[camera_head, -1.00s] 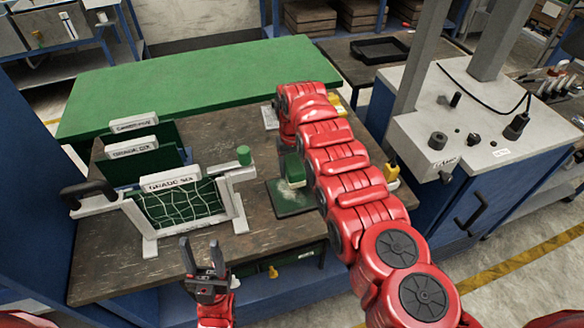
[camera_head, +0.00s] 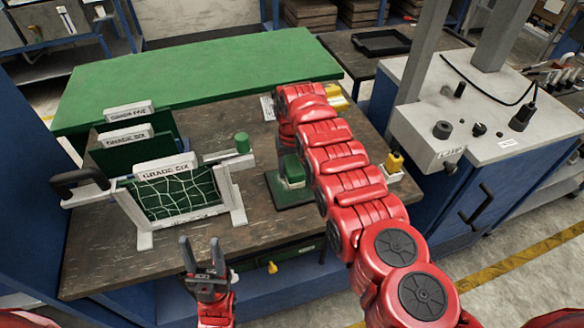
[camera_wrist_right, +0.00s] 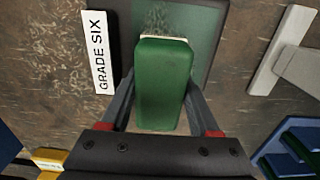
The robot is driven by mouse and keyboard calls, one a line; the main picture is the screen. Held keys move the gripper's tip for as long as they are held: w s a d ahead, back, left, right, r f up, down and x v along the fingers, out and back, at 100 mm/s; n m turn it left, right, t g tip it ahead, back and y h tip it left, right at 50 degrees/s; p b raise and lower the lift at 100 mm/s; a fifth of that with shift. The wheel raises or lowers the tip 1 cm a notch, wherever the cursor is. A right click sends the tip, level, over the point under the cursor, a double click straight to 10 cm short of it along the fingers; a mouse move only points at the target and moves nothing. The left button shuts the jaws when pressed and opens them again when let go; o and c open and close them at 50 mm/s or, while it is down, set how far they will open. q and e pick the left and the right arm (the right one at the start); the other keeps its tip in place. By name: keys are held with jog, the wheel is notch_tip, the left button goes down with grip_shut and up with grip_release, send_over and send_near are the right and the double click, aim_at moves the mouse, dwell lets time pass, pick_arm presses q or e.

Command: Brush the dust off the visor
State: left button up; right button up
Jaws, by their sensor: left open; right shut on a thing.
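The visor, a dark green see-through plate (camera_wrist_right: 205,20), lies flat on the wooden bench; it also shows in the head view (camera_head: 272,186). Pale speckled dust shows on it just beyond the brush in the right wrist view. A green block-shaped brush (camera_wrist_right: 160,85) with a pale bristle edge is over the visor; its green top shows in the head view (camera_head: 293,170). My right gripper (camera_wrist_right: 160,95) is shut on the brush, one finger on each side. Bristle contact with the visor is hidden. My left gripper (camera_head: 202,260) is open and empty before the bench's front edge.
A white label (camera_wrist_right: 103,50) reading "GRADE SIX" lies along the visor's side. A rack of upright labelled green panels (camera_head: 178,200) with a dark handle stands left on the bench. A yellow-topped item (camera_head: 394,162) is right of my right arm. A grey-topped blue cabinet (camera_head: 470,150) stands further right.

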jog(key=shift+f+b, duration=0.45)
dwell(0.6)
jog(key=shift+s+r+p, duration=0.1)
jog(key=shift+r+p, duration=0.15)
jog(key=shift+p, duration=0.95)
jog(key=p, duration=0.3)
jog(key=s+p, duration=0.1)
jog(key=p, duration=0.1)
jog(key=shift+d+p, duration=0.25)
jog(key=shift+p, duration=0.15)
jog(key=shift+s+p, duration=0.3)
jog(key=shift+p, duration=0.3)
jog(key=shift+s+f, duration=0.1)
jog(key=shift+f, duration=0.1)
